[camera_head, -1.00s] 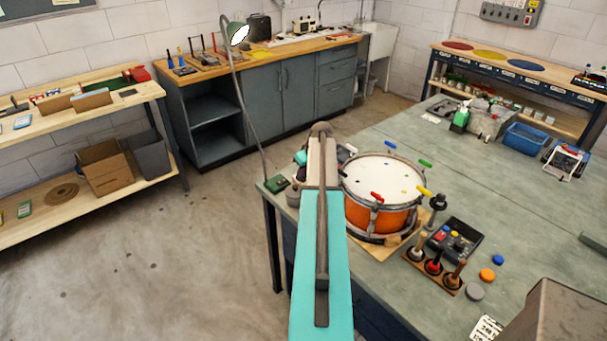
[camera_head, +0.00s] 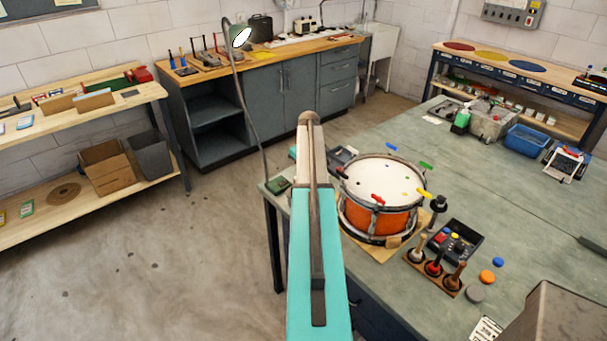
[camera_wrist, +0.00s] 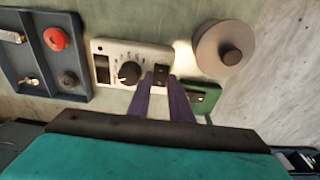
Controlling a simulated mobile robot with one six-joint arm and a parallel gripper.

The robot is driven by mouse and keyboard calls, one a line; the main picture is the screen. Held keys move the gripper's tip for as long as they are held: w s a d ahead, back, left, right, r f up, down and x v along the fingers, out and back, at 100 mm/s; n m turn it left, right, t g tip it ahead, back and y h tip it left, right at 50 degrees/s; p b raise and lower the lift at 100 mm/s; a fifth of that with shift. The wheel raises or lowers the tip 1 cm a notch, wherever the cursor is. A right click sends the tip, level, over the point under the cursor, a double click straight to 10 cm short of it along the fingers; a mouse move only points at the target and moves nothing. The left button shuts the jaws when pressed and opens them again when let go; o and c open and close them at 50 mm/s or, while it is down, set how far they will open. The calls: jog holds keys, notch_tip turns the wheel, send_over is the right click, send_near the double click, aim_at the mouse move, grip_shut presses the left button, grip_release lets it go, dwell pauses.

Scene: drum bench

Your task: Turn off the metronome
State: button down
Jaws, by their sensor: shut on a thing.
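The metronome (camera_wrist: 106,49) is a pale box with a black dial (camera_wrist: 129,73), a scale, a dark window at its left and a small dark switch (camera_wrist: 161,70) at its right end. It lies flat on the green bench in the wrist view. My gripper (camera_wrist: 161,76) reaches it from below in the picture. The two purplish fingers stand on either side of the switch and are shut on it. In the head view my own arm hides the gripper and most or all of the metronome.
Left of the metronome is a blue-grey tray (camera_wrist: 45,85) with a red knob (camera_wrist: 56,39). To its right are a round grey disc with a knob (camera_wrist: 208,50) and a green box (camera_wrist: 207,103). An orange drum (camera_head: 372,219) stands right of my arm, near the bench's left edge.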

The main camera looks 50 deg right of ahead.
jog(key=c, duration=1.9)
grip_release()
jog(key=shift+o, duration=0.2)
jog(key=shift+r, duration=0.15)
notch_tip(320, 180, up, 14)
jog(key=s+b, duration=0.2)
jog(key=b, duration=0.2)
jog(key=shift+a+f, duration=0.2)
jog(key=shift+f, duration=0.05)
